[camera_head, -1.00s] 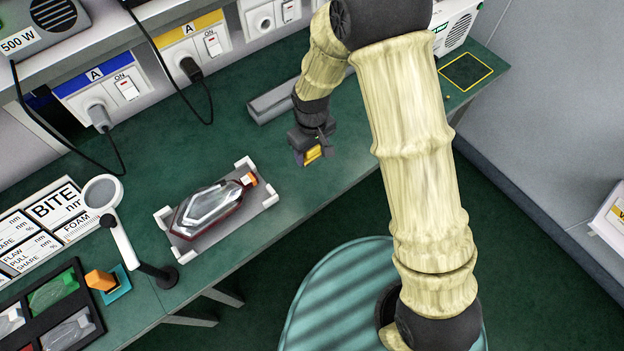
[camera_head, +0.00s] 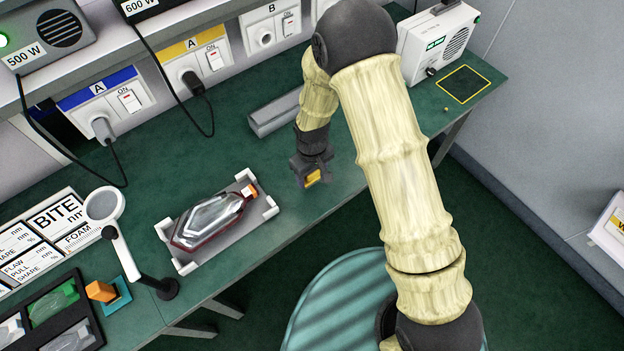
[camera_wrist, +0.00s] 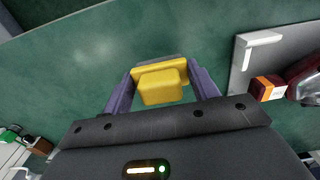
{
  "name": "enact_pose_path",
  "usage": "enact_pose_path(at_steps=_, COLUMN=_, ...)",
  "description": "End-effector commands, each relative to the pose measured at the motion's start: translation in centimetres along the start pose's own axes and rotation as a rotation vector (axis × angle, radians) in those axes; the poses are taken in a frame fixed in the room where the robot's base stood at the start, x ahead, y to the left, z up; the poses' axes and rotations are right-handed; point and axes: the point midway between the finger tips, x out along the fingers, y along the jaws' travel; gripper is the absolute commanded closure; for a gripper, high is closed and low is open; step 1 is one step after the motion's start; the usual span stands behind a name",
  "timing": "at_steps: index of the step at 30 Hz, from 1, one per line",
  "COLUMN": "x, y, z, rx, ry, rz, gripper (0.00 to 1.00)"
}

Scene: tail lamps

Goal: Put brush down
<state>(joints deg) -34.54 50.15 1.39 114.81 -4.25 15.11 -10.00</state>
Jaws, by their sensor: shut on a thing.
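The brush (camera_wrist: 161,84) is a yellow block with a greyish strip along its far side. My gripper (camera_head: 313,172) is shut on it, with one finger at each side in the wrist view (camera_wrist: 162,92). In the head view only a small yellow part of the brush (camera_head: 312,178) shows under the gripper. The gripper is over the green bench (camera_head: 340,165), near its front edge. I cannot tell whether the brush touches the bench. A yellow-outlined dark square (camera_head: 464,84) lies at the bench's far right end.
A lamp with a red rim lies in a grey tray (camera_head: 190,264) left of the gripper. A grey bar (camera_head: 275,115) lies behind it. A white machine (camera_head: 438,42) stands at the back right. A magnifier (camera_head: 122,250) and orange block (camera_head: 100,291) stand front left.

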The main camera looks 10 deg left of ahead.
Motion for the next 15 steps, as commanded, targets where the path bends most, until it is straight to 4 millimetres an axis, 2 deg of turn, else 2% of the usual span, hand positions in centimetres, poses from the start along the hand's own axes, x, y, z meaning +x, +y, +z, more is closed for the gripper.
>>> enact_pose_path(at_steps=10, x=3.8, y=0.0, z=0.1, rx=0.0, ry=-0.003, rz=0.0, gripper=0.62)
enact_pose_path(at_steps=15, x=4.1, y=0.0, z=0.0, rx=0.0, ry=0.001, rz=0.001, gripper=0.62)
